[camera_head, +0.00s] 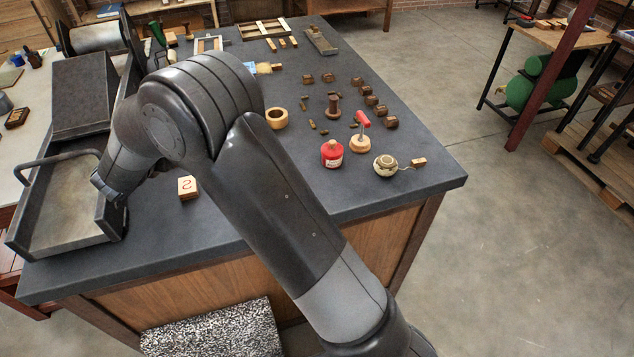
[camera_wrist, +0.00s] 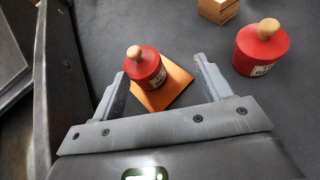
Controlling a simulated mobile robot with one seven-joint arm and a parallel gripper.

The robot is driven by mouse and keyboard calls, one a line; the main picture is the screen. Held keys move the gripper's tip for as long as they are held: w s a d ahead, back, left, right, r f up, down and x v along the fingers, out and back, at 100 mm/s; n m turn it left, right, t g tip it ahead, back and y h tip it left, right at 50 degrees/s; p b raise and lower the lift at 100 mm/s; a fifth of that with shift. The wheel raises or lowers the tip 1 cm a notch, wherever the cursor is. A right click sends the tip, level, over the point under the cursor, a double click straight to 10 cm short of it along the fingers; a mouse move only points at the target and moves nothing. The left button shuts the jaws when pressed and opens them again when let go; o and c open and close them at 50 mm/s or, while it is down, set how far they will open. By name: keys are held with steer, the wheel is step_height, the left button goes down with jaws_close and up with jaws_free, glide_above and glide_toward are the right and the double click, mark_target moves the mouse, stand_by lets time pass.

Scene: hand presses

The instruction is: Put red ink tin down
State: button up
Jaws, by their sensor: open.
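In the wrist view, a red ink tin (camera_wrist: 145,70) with a pale wooden knob stands upright on a square orange-brown plate (camera_wrist: 172,88). My gripper (camera_wrist: 161,65) is open, with one finger on each side of this tin. Whether a finger touches it I cannot tell. A second red tin (camera_wrist: 262,50) with a label and knob stands to the right, apart from my gripper. In the head view, the tin between my fingers is hidden by my arm, and my fingers are mostly hidden too. One red tin (camera_head: 332,154) shows there, right of my arm.
A grey metal tray (camera_head: 70,205) with a raised rim lies close on the left. A wooden block (camera_head: 187,187) marked with a letter sits near my gripper. A wooden ring, a red-handled tool (camera_head: 362,135) and several small wooden pieces stand on the dark tabletop (camera_head: 430,178).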

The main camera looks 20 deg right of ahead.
steer(key=s+d+r+m+g, duration=0.2)
steer(key=s+d+r+m, duration=0.25)
steer(key=d, duration=0.35)
steer(key=s+d+r+m+g+h, duration=0.1)
steer(key=s+d+r+m+g, duration=0.1)
steer(key=s+d+r+m, duration=0.35)
steer(key=s+d+r+m+g, duration=0.25)
steer(key=s+d+m, duration=0.25)
steer(key=d, duration=0.6)
steer(key=s+d+m+y, duration=0.3)
steer(key=s+m, duration=0.4)
steer(key=s, duration=0.4)
steer(key=s+d+r+m+y, duration=0.1)
steer(key=s+d+m+y, duration=0.2)
steer(key=s+m, duration=0.5)
steer(key=s, duration=0.4)
steer(key=shift+s+r+m, duration=0.25)
steer(key=shift+s+m, duration=0.05)
